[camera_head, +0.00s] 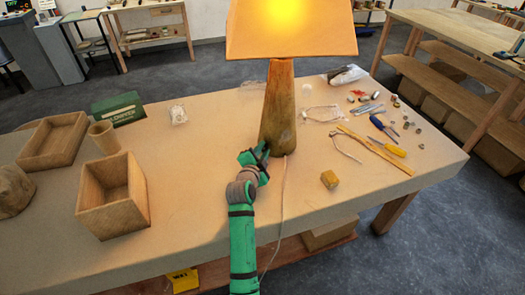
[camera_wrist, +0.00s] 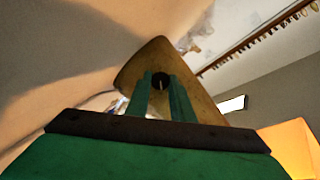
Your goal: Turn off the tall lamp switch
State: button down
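The tall lamp (camera_head: 280,100) stands on the workbench, with a tapered wooden body and a glowing orange shade (camera_head: 290,28). My gripper (camera_head: 265,150) is at the lower left of the lamp's body; from the head view I cannot tell whether it touches. In the wrist view, the two green fingers of my gripper (camera_wrist: 161,90) are apart and point at the wooden body (camera_wrist: 137,72). A dark round switch (camera_wrist: 161,80) with a thin pale lever shows between the fingertips. I cannot tell contact with the switch. The shade (camera_wrist: 298,145) glows at the lower right there.
A thin cord (camera_head: 282,200) runs from the lamp over the bench's front edge, beside my arm. A wooden block (camera_head: 329,179), pliers (camera_head: 346,146) and screwdrivers (camera_head: 388,147) lie to the right. A wooden box (camera_head: 115,210) and green carton (camera_head: 118,109) stand left.

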jog(key=n, duration=0.1)
jog(key=n+g, duration=0.1)
jog(key=shift+a+r+n+g+h, duration=0.15)
jog(key=shift+n+g+h, duration=0.15)
jog(key=shift+n+h, duration=0.1)
jog(key=n+h, duration=0.1)
jog(key=n+g, duration=0.1)
jog(key=n, duration=0.1)
jog(key=shift+w+a+h, duration=0.15)
jog(key=shift+h, duration=0.25)
jog(key=n+h, duration=0.1)
jog(key=n+g, duration=0.1)
jog(key=n, duration=0.1)
jog(key=shift+w+a+g+h, duration=0.1)
jog(key=shift+g+h, duration=0.2)
jog(key=shift+h, duration=0.1)
jog(key=n+g+h, duration=0.1)
jog(key=n+h, duration=0.1)
jog(key=n, duration=0.1)
jog(key=shift+a, duration=0.1)
jog(key=shift+n, duration=0.4)
jog(key=c, duration=1.5)
grip_release()
jog(key=shift+c, duration=0.2)
